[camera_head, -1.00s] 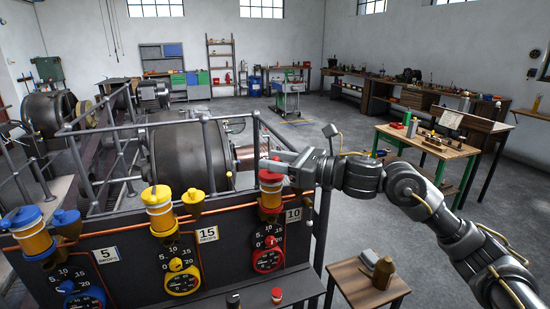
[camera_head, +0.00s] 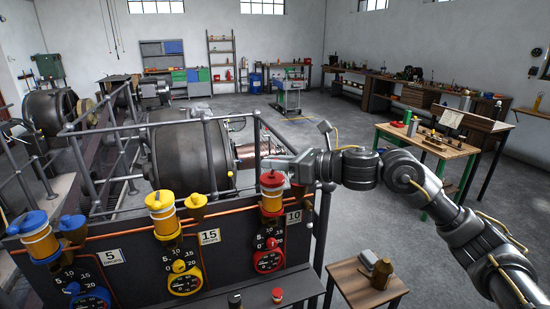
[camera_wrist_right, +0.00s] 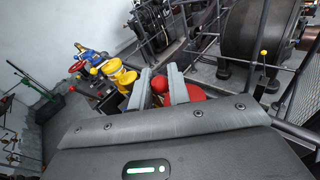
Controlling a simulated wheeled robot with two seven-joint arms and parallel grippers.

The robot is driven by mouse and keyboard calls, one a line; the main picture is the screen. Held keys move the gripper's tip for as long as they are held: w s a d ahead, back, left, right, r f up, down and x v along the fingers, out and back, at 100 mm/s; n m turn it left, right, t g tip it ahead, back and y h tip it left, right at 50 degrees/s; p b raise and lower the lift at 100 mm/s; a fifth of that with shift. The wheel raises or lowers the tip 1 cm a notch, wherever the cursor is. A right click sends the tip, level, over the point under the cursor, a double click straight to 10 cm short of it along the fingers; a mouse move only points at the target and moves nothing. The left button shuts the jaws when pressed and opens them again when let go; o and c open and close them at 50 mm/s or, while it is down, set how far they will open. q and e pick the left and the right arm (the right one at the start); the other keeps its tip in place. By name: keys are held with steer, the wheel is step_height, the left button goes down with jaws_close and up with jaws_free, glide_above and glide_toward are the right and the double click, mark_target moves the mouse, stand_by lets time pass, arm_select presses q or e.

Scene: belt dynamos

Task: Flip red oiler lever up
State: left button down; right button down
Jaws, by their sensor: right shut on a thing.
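The red oiler (camera_head: 272,199) stands on the panel's top edge beside the plate marked 10, with a red cap (camera_head: 271,180) and a red dial below. My right gripper (camera_head: 274,164) is just above and behind that cap. In the right wrist view its two fingers (camera_wrist_right: 160,85) are closed around the red ball of the oiler lever (camera_wrist_right: 159,84). The red cap (camera_wrist_right: 196,93) is partly behind the right finger there. In the head view the lever is hidden by the gripper. My left gripper is not in view.
A yellow oiler (camera_head: 162,215) and a blue oiler (camera_head: 37,237) stand left along the same panel. Grey railings (camera_head: 210,150) and a big dynamo (camera_head: 185,155) are behind. A small wooden stool (camera_head: 350,285) stands at the lower right. Open floor lies beyond.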

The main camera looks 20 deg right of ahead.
steer(key=m+g+p, duration=0.1)
steer(key=p, duration=0.1)
steer(key=w+r+m+g+h+p, duration=0.1)
steer(key=p, duration=0.1)
steer(key=shift+w+a+h, duration=0.1)
steer(key=shift+w+h, duration=0.2)
steer(key=shift+w+f+m+g+p, duration=0.15)
steer(key=shift+w+m+g+p, duration=0.2)
steer(key=shift+m+g+p, duration=0.4)
steer(key=shift+w+f+g+h+p, duration=0.15)
steer(key=shift+g+h+p, duration=0.15)
steer(key=shift+p, duration=0.15)
steer(key=c, duration=1.4)
jaws_free()
steer(key=shift+o, duration=0.2)
